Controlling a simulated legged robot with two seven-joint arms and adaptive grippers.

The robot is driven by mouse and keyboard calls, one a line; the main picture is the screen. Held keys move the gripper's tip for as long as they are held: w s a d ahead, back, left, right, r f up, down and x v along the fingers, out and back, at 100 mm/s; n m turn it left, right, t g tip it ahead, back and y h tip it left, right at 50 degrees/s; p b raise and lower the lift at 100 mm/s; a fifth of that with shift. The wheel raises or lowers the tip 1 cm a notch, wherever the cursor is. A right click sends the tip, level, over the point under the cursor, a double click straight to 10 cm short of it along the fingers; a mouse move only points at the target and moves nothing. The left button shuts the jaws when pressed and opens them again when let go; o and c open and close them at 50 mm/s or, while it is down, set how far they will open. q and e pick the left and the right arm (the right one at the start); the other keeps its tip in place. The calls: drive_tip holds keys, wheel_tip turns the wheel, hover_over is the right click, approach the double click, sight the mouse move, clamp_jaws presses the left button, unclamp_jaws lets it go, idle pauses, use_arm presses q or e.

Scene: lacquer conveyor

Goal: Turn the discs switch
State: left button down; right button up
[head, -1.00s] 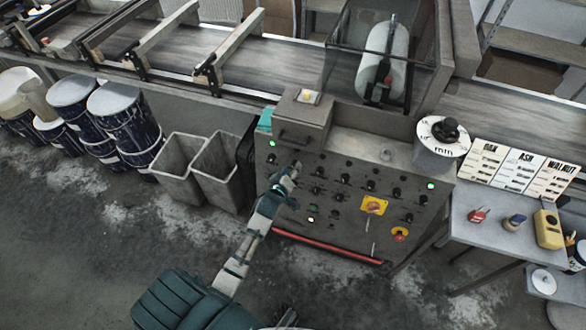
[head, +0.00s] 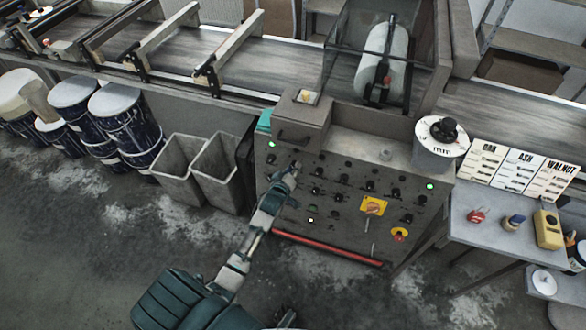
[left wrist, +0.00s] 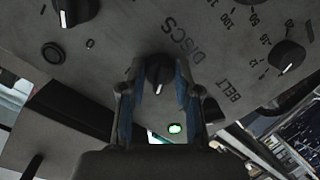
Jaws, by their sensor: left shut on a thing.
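The discs switch (left wrist: 158,73) is a small black rotary knob on the grey control panel (head: 345,225), beside the printed word DISCS in the left wrist view. My left gripper (left wrist: 157,88) has its two fingers on either side of this knob and is shut on it. In the head view, my left gripper (head: 291,174) is at the panel's upper left and hides the knob.
Grey bins (head: 222,170) stand left of the panel. A side table (head: 485,235) is at the right.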

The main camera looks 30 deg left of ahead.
use_arm(q)
drive_tip(key=shift+r+m+y+p, duration=0.25)
drive_tip(key=shift+m+y+p, duration=0.05)
drive_tip(key=shift+m+p, duration=0.7)
drive_tip(key=m+p, duration=0.2)
drive_tip(key=m, duration=0.2)
drive_tip(key=shift+f, duration=0.1)
drive_tip(key=shift+m+y+p, duration=0.4)
drive_tip(key=shift+m+y, duration=0.1)
drive_tip(key=shift+m, duration=0.6)
drive_tip(key=shift+f+m, duration=0.1)
drive_tip(key=shift+m, duration=1)
use_arm(e)
drive_tip(key=s+d+f, duration=0.1)
drive_tip(key=s+f, duration=0.7)
drive_tip(key=f, duration=0.2)
drive_tip(key=shift+s+d+f+g, duration=0.2)
drive_tip(key=shift+s+d+g, duration=0.05)
drive_tip(key=shift+s+g, duration=0.05)
use_arm(q)
drive_tip(key=shift+m, duration=0.3)
drive_tip(key=c, duration=0.8)
unclamp_jaws()
